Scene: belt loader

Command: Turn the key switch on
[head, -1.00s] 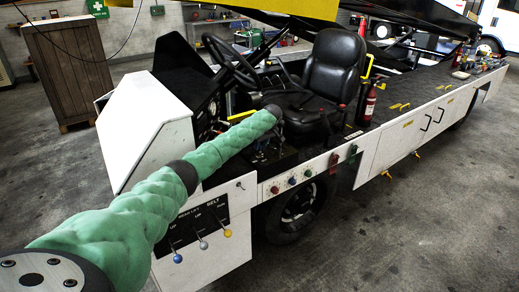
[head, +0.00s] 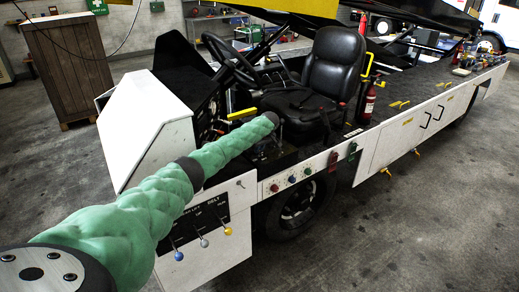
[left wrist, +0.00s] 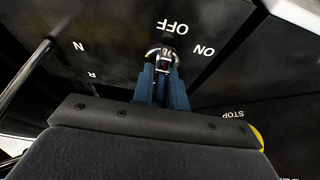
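The key switch (left wrist: 163,55) shows in the left wrist view as a small metallic part on a dark panel. The OFF label lies just above it in the picture, and the ON label to its upper right. The dark key part points toward OFF. The blue fingers of my left gripper (left wrist: 162,72) are close together with the switch's key between their tips, and they hide part of it. In the head view my green left arm reaches to the panel beside the seat, where the gripper is hard to make out against the dark. My right gripper is not in view.
The black seat (head: 334,75) and steering wheel (head: 230,60) stand close to the arm's end. A yellow button (left wrist: 257,135) by the STOP label is partly hidden by my gripper body. Coloured levers (head: 204,241) and knobs (head: 291,179) line the near white side.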

